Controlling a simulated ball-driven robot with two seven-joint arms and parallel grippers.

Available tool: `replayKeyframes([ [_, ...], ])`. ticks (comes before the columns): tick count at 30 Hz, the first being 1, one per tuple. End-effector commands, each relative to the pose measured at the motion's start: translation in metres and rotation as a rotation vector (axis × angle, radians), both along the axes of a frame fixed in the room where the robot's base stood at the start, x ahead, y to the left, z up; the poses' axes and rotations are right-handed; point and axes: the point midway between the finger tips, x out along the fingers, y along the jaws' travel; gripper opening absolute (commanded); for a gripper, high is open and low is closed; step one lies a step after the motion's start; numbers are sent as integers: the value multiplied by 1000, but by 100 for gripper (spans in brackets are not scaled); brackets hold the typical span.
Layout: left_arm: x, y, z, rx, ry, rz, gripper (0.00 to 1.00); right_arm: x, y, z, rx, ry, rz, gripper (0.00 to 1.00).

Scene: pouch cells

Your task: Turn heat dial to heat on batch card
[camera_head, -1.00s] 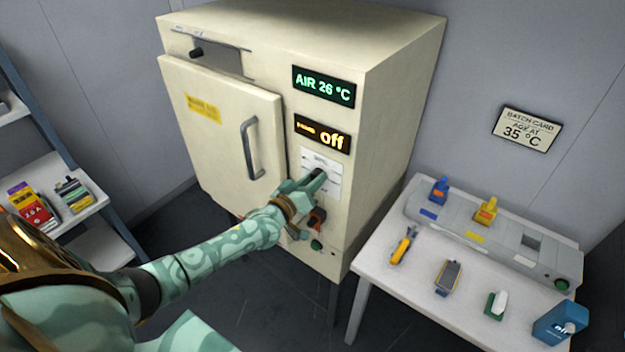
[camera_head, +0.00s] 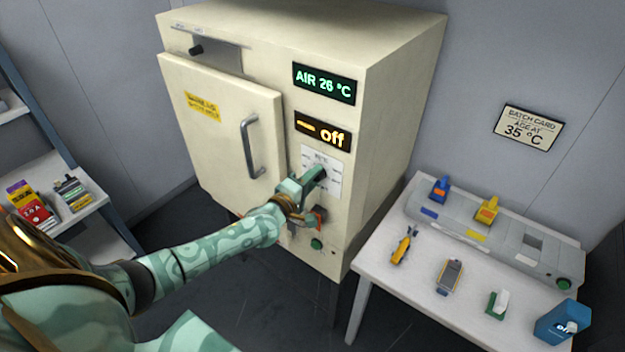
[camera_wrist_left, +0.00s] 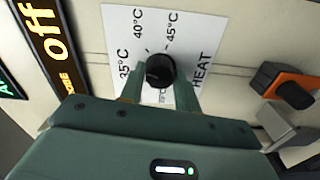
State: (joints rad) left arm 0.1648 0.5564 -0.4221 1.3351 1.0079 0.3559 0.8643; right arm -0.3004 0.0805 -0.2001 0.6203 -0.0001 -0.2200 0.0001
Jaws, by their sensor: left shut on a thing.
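The cream oven cabinet has a black heat dial (camera_wrist_left: 160,68) on a white plate (camera_wrist_left: 185,35) marked 35, 40 and 45 °C and HEAT. My left gripper (camera_wrist_left: 162,88) is shut on the dial, one finger on each side. In the head view my left gripper (camera_head: 312,180) reaches the dial plate and hides most of the dial. The lower display (camera_head: 322,133) reads off. The upper display (camera_head: 324,84) reads AIR 26 °C. The batch card (camera_head: 528,128) on the wall reads 35 °C. My right gripper is not in view.
An orange and black switch (camera_wrist_left: 285,85) sits beside the dial plate. The oven door (camera_head: 215,130) with its handle is to the left. A white table (camera_head: 385,290) with small tools and a grey unit stands at right. A shelf with battery packs is at left.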

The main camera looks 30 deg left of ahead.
Motion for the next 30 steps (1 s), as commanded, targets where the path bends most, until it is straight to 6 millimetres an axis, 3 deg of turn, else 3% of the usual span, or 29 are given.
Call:
replayKeyframes([
  [13,-1,0,-2,-246,22,-1,10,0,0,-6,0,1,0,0],
  [30,-1,0,-2,-289,26,-1,10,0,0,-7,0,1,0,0],
])
